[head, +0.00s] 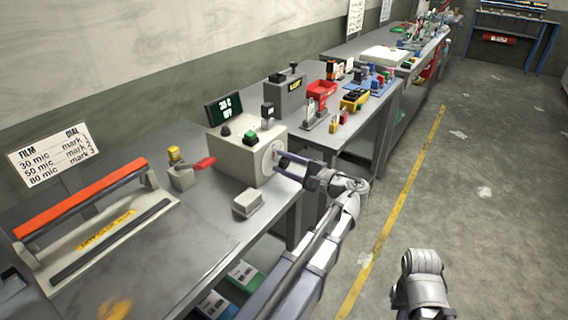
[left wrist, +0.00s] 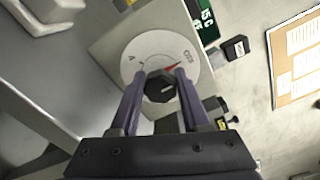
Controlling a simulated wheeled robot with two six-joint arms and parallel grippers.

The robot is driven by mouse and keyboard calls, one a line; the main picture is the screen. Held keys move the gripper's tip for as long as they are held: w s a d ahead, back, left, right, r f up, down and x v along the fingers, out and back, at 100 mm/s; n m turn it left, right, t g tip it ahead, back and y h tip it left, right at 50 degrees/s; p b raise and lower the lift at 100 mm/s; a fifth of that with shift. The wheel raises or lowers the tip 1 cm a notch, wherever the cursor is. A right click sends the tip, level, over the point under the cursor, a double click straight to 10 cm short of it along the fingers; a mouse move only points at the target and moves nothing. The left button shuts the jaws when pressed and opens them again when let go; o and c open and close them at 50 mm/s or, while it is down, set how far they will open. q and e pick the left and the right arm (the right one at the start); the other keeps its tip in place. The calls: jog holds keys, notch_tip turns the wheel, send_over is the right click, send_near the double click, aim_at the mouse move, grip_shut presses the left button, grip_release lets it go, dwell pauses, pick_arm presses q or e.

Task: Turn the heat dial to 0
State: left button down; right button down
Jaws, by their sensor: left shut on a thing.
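The heat dial shows in the left wrist view as a dark knob (left wrist: 160,86) on a round white scale plate (left wrist: 150,48). A red mark points to the upper right of the plate, near lettering. The plate is on the side of a beige control box (head: 232,152), where it also shows in the head view (head: 267,156). My left gripper (left wrist: 158,82) is shut on the knob, with one finger on each side. The exact dial setting is too small to read surely. At the right of the head view is part of my other arm; its fingertips do not show.
A sealer with an orange bar (head: 82,198) stands at the left of the bench. A red-handled lever (head: 190,172) and a small grey block (head: 248,204) are near the box. A dark display (head: 224,108) stands behind it.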

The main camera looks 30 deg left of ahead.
dwell(0.3)
pick_arm(q)
jog(key=shift+c, duration=1.9)
grip_release()
jog(key=d, duration=0.7)
jog(key=shift+s+d, duration=0.35)
jog(key=shift+d, duration=0.05)
